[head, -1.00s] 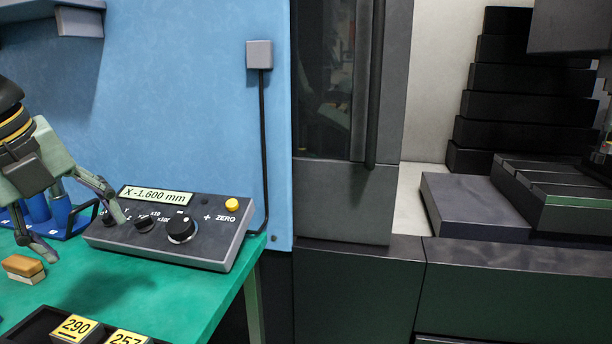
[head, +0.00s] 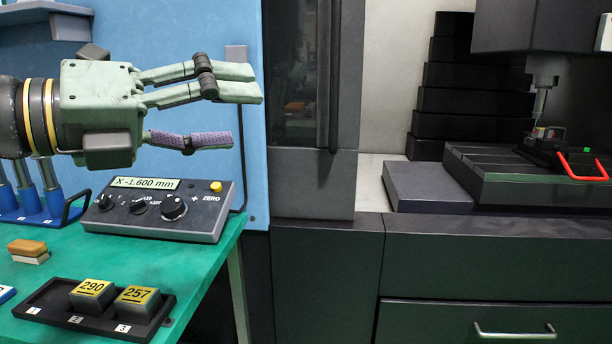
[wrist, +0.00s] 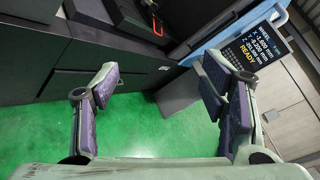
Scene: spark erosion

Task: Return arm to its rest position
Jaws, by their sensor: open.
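My gripper (head: 240,115) is raised above the control box in the head view, with its fingers pointing right. Its fingers are apart and nothing is between them. In the wrist view my gripper (wrist: 160,110) also shows open and empty, with purple pads, over green floor. The control box (head: 160,222) sits on the green bench below the gripper, apart from it. Its display reads X -1.600 mm.
A black tray (head: 52,318) on the green bench (head: 85,258) holds blocks marked 290 and 257. A tan and white block (head: 28,250) lies near it. A blue rack (head: 38,212) stands at left. The dark machine (head: 470,255) fills the right. A screen (wrist: 255,47) reads READY.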

